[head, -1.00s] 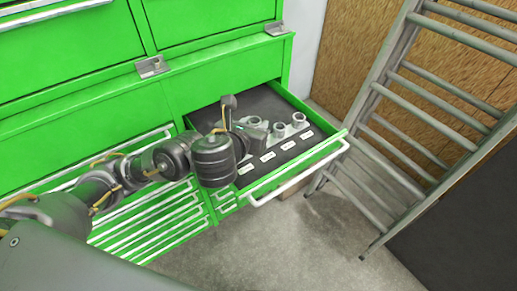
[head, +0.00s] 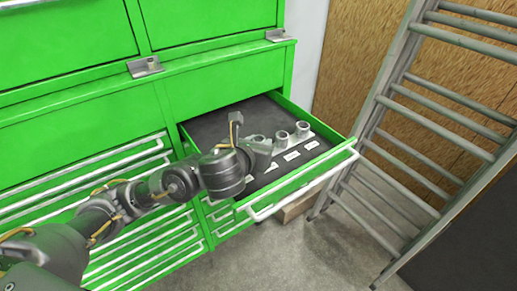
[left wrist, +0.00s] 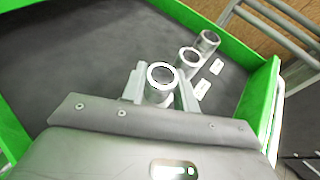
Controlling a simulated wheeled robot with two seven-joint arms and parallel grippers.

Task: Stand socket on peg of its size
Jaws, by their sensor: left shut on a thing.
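My left gripper (head: 260,149) is inside the open drawer and shut on a grey cylindrical socket (head: 257,140). In the left wrist view this socket (left wrist: 160,82) stands between the two fingers, its round open top facing up. Its lower end and any peg beneath it are hidden, so I cannot tell whether it is seated. Two other grey sockets stand beside it in a row: a middle one (head: 281,139) and a far one (head: 302,129). My right gripper is not in view.
The green drawer (head: 330,160) has raised walls around a dark liner (head: 215,125). White labels (head: 291,155) lie along the row. The drawer's back left is clear. A grey ladder (head: 385,130) stands to the right, outside the drawer.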

